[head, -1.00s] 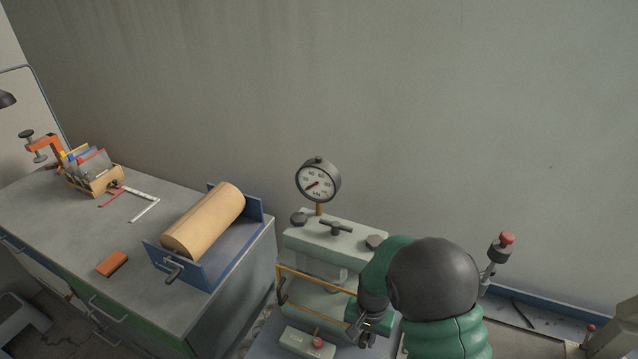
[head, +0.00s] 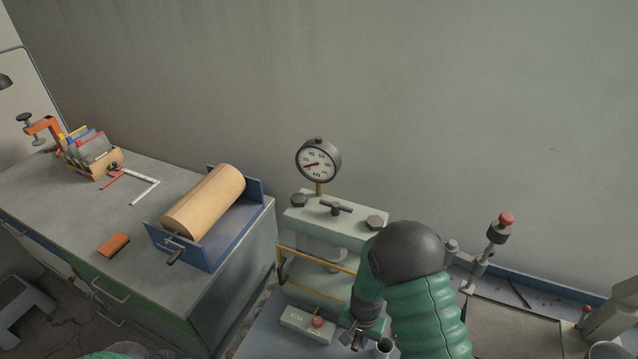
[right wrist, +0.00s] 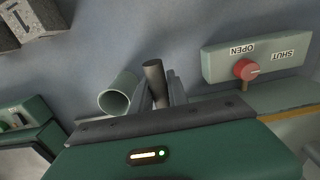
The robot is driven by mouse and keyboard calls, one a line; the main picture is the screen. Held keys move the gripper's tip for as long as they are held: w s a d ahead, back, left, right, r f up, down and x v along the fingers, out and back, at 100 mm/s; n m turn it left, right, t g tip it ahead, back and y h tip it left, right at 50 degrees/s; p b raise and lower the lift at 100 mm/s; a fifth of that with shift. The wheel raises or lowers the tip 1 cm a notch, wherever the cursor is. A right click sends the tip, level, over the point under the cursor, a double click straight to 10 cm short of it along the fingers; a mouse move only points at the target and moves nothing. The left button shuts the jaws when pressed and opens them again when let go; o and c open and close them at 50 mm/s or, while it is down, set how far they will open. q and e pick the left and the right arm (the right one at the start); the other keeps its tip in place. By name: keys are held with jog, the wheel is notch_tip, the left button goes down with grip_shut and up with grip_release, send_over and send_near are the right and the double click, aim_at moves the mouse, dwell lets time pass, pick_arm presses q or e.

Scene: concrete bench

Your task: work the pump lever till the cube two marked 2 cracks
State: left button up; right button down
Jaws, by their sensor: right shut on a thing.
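The pale green press (head: 330,222) stands on the bench with a round gauge (head: 318,162) on top. The gauge's red needle points to the low left of the dial. My right gripper (head: 355,338) is at the press's front right, shut on a dark rod (right wrist: 153,80) that looks like the pump lever. A green open tube (right wrist: 118,95) is beside the rod; it also shows in the head view (head: 385,345). A grey block marked 1 (right wrist: 42,22) is at upper left in the wrist view. I cannot make out the cube marked 2. My left gripper is out of view.
A valve block (head: 306,325) marked OPEN and SHUT, with a red knob (right wrist: 246,70), is close to my right gripper. Yellow guard bars (head: 315,258) cross the press front. A red-topped post (head: 500,228) stands at right. A blue roll holder (head: 215,250) is on the left cabinet.

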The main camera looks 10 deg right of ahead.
jog(key=r, duration=0.3)
jog(key=w+d+r, duration=0.1)
jog(key=r, duration=0.2)
jog(key=w+r, duration=0.1)
jog(key=r, duration=0.2)
jog(key=shift+d+r, duration=0.15)
jog(key=shift+d, duration=0.1)
jog(key=shift+s+a+f, duration=0.15)
jog(key=shift+s+f, duration=0.05)
jog(key=shift+f, duration=0.35)
jog(key=shift+s+a+f, duration=0.15)
jog(key=shift+s+f, duration=0.05)
jog(key=shift+f, duration=0.35)
jog(key=shift+s+a+f, duration=0.15)
jog(key=shift+s+f, duration=0.05)
jog(key=shift+f, duration=0.35)
jog(key=shift+s+a+f, duration=0.1)
jog(key=shift+s+f, duration=0.05)
jog(key=shift+f, duration=0.45)
jog(key=shift+s+a+f, duration=0.1)
jog(key=shift+f, duration=0.5)
jog(key=shift+s+a+f, duration=0.1)
jog(key=shift+f, duration=0.95)
jog(key=shift+s+a+f, duration=0.1)
jog(key=shift+f, duration=0.95)
